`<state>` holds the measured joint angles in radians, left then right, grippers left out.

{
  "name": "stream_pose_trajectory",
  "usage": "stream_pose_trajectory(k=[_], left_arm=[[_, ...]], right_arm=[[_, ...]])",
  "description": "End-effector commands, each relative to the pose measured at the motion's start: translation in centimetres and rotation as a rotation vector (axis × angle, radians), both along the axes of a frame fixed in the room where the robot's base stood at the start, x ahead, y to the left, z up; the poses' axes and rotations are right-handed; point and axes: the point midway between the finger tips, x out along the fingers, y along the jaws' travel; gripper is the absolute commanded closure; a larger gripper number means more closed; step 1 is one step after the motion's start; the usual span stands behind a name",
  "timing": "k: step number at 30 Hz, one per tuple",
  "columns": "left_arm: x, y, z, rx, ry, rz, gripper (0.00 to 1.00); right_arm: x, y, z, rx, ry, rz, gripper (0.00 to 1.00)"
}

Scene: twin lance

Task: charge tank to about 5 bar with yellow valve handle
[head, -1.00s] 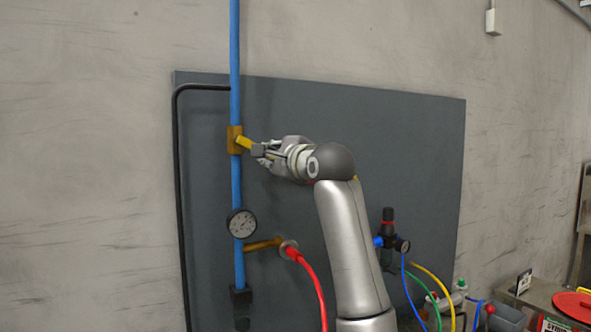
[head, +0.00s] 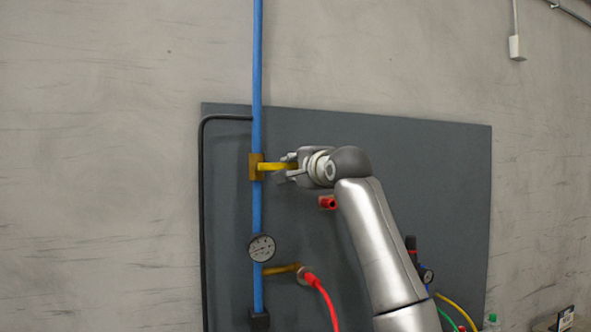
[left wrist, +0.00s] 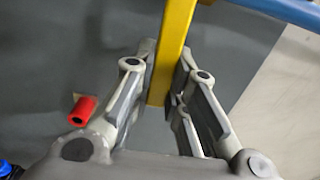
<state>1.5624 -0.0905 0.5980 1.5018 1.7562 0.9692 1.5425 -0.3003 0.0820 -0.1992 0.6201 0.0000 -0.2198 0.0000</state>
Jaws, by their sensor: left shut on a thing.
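The yellow valve handle (head: 270,167) sticks out to the right, nearly level, from a brass valve body (head: 255,168) on the vertical blue pipe (head: 257,110). My left gripper (head: 288,168) is shut on the handle's outer part. In the left wrist view the yellow handle (left wrist: 172,50) runs between the two fingers of the left gripper (left wrist: 165,85). A round pressure gauge (head: 262,248) sits on the pipe below the valve; its reading is too small to tell. My right gripper is not in view.
A dark grey panel (head: 420,155) stands behind the pipe. A red hose (head: 323,295) joins a brass branch (head: 281,269) below. A red fitting (head: 328,202) sits on the panel under my left wrist. A regulator (head: 425,274) is at lower right.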

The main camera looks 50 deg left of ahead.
Motion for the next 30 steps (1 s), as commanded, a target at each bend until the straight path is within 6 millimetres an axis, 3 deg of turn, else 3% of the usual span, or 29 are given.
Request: stream_pose_trajectory(k=[8,9,14,24,30], left_arm=[[-0.1,0.0,0.1,-0.002,-0.009,0.000,1.00],[-0.1,0.0,0.1,-0.002,-0.009,0.000,0.83],[-0.1,0.0,0.1,-0.001,-0.007,0.000,0.62],[-0.1,-0.2,0.1,0.000,-0.004,0.000,0.62],[-0.7,-2.7,0.1,0.001,-0.005,-0.003,0.62]], right_arm=[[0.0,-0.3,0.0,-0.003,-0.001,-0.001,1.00],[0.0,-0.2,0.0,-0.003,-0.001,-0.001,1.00],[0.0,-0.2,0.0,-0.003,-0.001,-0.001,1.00],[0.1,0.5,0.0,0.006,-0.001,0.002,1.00],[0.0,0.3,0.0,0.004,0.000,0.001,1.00]])
